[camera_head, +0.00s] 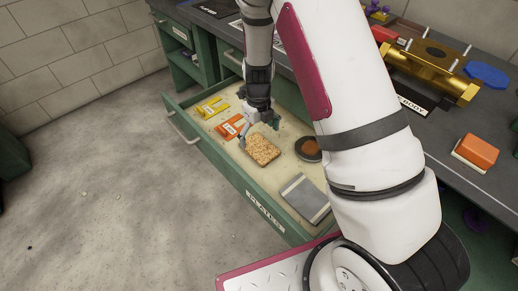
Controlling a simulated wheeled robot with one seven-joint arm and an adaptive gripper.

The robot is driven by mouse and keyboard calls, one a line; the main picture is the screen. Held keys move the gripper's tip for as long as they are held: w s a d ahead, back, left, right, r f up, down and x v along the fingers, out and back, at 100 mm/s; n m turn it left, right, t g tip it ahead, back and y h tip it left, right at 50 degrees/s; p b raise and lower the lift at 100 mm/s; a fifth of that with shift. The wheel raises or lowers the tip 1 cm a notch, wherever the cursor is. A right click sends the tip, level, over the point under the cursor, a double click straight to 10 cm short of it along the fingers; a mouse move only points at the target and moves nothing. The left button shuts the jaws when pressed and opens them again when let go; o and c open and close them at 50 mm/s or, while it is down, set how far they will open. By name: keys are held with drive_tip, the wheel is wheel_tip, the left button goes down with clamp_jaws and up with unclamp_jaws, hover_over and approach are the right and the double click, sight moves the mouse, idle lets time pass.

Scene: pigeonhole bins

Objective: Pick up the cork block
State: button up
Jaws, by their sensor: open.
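The cork block (263,150) is a tan, speckled slab lying flat in the open green drawer (232,165), near its front wall. My gripper (259,133) points down over the drawer at the block's far end. Its fingers are apart, one at the block's left side and one toward its upper right. I cannot tell whether either finger touches the block.
In the drawer are a yellow item (212,107), an orange labelled item (230,126), a round dark dish with a brown top (308,149) and a grey plate (305,198). A gold metal body (428,72) and an orange block (477,151) sit on the dark bench.

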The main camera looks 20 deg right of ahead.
sight(259, 147)
wheel_tip(259, 147, down, 5)
drive_tip(key=shift+s+d+f+b, duration=0.1)
drive_tip(key=shift+b, duration=0.7)
drive_tip(key=c, duration=1.2)
